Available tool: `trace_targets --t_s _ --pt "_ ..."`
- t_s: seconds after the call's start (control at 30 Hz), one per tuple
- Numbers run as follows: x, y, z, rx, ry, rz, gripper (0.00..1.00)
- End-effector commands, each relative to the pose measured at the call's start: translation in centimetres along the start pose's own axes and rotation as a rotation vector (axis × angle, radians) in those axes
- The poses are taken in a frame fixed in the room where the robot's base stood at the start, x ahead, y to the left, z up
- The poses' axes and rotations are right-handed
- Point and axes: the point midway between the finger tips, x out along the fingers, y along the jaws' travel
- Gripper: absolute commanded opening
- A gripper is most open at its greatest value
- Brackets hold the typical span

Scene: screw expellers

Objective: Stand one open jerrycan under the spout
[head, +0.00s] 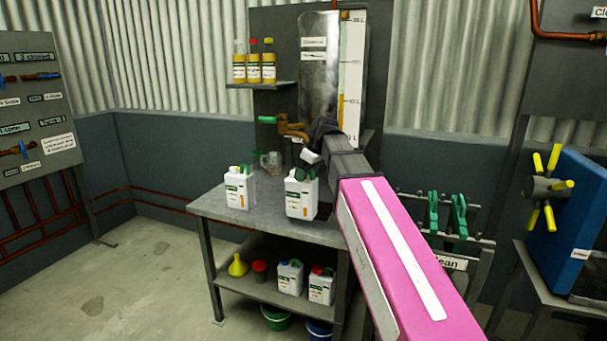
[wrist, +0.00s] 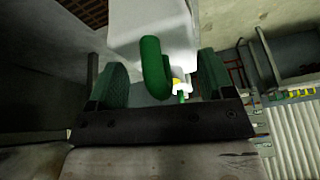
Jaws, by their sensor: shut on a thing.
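A white jerrycan (head: 301,200) with a green label is at the front of the bench, below my gripper (head: 308,168). In the wrist view my gripper (wrist: 160,88) has its green-padded fingers on both sides of the can's green handle (wrist: 153,65); the white body (wrist: 150,22) is beyond. I cannot tell whether its base touches the bench. A second white jerrycan (head: 239,188) stands upright to the left. The brass spout (head: 290,128) with a green lever is behind and above the held can, under the sight-glass tank (head: 320,65). Whether either can is open is unclear.
A glass jug (head: 270,161) stands at the back of the metal bench (head: 262,221). The lower shelf (head: 240,284) holds a yellow funnel (head: 237,265) and two more cans. Bottles (head: 254,66) stand on a wall shelf. A rack with green tools (head: 446,214) is at the right.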

Motion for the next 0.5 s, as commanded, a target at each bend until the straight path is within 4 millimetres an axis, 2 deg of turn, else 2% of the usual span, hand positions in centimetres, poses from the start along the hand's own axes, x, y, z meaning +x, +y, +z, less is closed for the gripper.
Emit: trace_targets --t_s 0.5 --pt "1.1 4.3 -0.4 0.0 0.001 0.0 0.07"
